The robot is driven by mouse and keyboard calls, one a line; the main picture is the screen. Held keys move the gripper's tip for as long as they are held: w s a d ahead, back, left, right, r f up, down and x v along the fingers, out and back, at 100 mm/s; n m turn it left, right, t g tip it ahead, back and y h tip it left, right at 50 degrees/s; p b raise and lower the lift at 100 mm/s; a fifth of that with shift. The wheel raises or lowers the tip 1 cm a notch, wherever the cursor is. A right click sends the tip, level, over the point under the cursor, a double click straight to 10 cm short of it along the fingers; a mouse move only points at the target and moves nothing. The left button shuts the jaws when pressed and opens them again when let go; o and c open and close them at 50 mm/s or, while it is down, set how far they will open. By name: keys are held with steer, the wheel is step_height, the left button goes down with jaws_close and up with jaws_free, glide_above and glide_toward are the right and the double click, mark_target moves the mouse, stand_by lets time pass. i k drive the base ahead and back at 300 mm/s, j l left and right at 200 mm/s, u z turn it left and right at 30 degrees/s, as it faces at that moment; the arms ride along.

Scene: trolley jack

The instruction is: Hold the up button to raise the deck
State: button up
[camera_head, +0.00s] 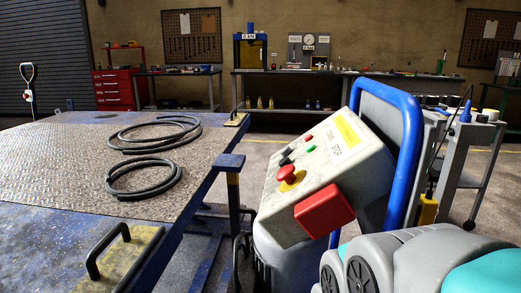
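A pale control box (345,185) with a slanted face stands right of centre, close to me. Its face carries a red mushroom button (287,174) on a yellow base, black controls (287,156), a small green button (310,139) and a yellow label (347,129). I cannot tell which control is the up button; the markings are too small to read, apart from "STOP". A red block (324,210) is on the box's near side. The diamond-plate deck (75,165) lies at left on a blue frame. My arm shows at lower right; my gripper is not visible.
Two coils of black cable (144,178) lie on the deck. A blue tubular handle (410,140) rises behind the box. A grey trolley (475,150) stands at right. Workbenches (345,75) and a red tool cabinet (118,90) line the back wall. Open floor lies behind the deck.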

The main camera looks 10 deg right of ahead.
mark_target(285, 151)
steer(key=u, duration=0.35)
steer(key=k+l+u, duration=0.1)
steer(key=l+u, duration=0.2)
steer(key=k+l+u, duration=0.2)
steer(key=l+u, duration=0.15)
steer(key=k+l+u, duration=0.3)
steer(key=k+l, duration=0.2)
steer(key=l, duration=0.2)
steer(key=k+l+u, duration=0.1)
steer(key=k+l, duration=0.15)
steer(key=l, duration=0.15)
steer(key=k+l, duration=0.2)
steer(key=l, duration=0.2)
steer(key=k+l+u, duration=0.1)
steer(key=k+l, duration=0.15)
steer(key=l, duration=0.15)
steer(key=i, duration=0.25)
